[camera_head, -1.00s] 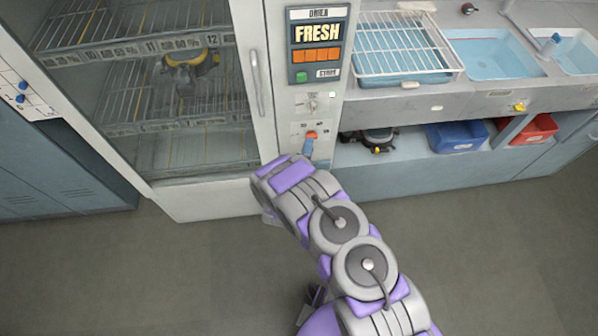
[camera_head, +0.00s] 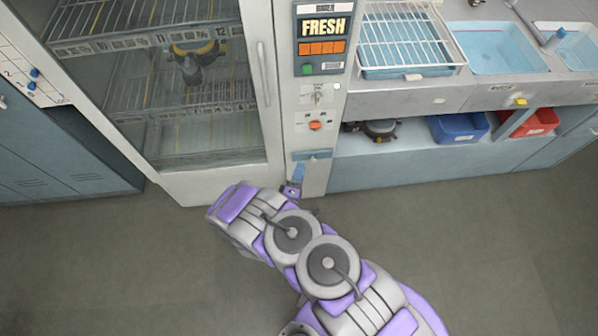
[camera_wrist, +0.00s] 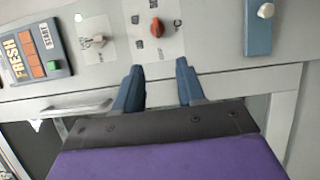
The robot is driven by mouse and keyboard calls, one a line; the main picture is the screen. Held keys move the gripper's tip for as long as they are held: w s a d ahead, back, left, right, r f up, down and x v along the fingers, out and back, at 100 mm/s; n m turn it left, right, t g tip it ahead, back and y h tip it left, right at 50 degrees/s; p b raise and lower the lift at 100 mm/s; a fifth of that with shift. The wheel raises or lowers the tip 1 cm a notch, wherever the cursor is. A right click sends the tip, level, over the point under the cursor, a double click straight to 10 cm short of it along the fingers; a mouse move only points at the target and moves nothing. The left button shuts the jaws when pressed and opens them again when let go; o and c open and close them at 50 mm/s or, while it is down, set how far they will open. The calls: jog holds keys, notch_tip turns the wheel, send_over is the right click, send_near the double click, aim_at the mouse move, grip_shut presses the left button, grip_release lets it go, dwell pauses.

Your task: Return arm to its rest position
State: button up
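My arm (camera_head: 310,258), purple and grey, is bent and reaches up and left from the bottom right of the head view. My gripper (camera_wrist: 158,76) shows two blue-grey fingers spread apart with nothing between them in the wrist view. In the head view its end is largely hidden behind my arm; a blue finger shows below the panel's knobs. The fingers point toward the cabinet's control panel (camera_head: 322,92). Its red-orange knob (camera_head: 315,125) is clear of the fingers; it also shows in the wrist view (camera_wrist: 155,27).
A glass-fronted cabinet (camera_head: 222,184) with wire shelves holds a yellow-and-dark breathing set (camera_head: 188,65). A counter (camera_head: 425,100) with a rack and sinks stands to the right, with blue (camera_head: 460,127) and red bins (camera_head: 530,122) below. The floor (camera_head: 480,250) is clear.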

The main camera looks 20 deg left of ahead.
dwell(0.5)
jog(key=w+r+m+g+h, duration=0.2)
jog(key=w+r+m+g, duration=0.4)
jog(key=w+r+m, duration=0.4)
jog(key=d+r+m+g+y, duration=0.1)
jog(key=d+r+m+g, duration=0.3)
jog(key=d+r, duration=0.6)
jog(key=s+d+r+m+g, duration=0.2)
jog(key=s+d+r+g, duration=0.4)
jog(key=s+d+r, duration=0.75)
jog(key=s+d+r+m+g, duration=0.1)
jog(key=s+d+r, duration=0.1)
jog(key=s, duration=0.5)
jog(key=s+d+r+m+g+h, duration=0.1)
jog(key=s+d, duration=0.4)
jog(key=s, duration=0.2)
jog(key=s+d+r+m+g, duration=0.1)
jog(key=s+d+r+m, duration=0.1)
jog(key=s+d, duration=0.2)
jog(key=s, duration=0.3)
jog(key=shift+r+g+h, duration=0.3)
jog(key=shift+r+h, duration=0.05)
jog(key=shift+h, duration=0.05)
